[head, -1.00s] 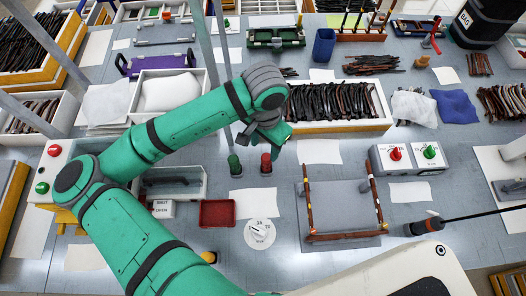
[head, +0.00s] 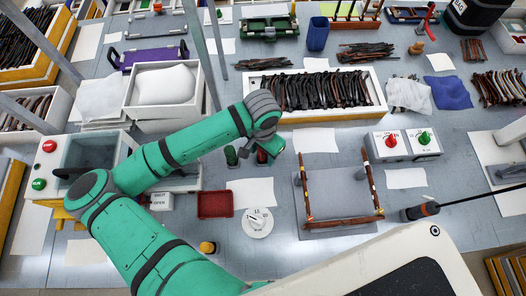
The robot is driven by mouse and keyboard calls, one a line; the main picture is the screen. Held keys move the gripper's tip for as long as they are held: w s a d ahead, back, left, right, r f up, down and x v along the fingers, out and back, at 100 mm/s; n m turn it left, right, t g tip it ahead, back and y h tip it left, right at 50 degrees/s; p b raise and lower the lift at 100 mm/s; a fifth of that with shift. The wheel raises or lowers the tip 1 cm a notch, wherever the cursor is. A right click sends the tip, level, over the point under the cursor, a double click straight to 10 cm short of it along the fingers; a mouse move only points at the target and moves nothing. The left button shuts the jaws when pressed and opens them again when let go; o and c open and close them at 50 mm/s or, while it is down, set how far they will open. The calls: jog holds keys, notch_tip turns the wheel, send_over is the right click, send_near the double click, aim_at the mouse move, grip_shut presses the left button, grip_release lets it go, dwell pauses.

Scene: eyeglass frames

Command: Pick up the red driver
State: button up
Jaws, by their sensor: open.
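The red driver (head: 262,156) is a small upright red piece near the middle of the table, partly hidden behind my gripper. A similar green driver (head: 231,155) stands just to its left. My gripper (head: 254,151) is at the end of the green arm and points down at the red driver. It is open. One dark finger shows between the two drivers; the other is hard to make out. I cannot tell whether the fingers touch the red driver or are around it.
A red tray (head: 215,204) and a white dial (head: 257,222) lie in front of the drivers. A white box of dark frames (head: 315,92) stands behind. A grey mat with wooden rods (head: 340,197) lies to the right. White paper (head: 315,140) lies flat nearby.

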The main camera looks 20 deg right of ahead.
grip_shut()
jog(key=shift+r, duration=0.15)
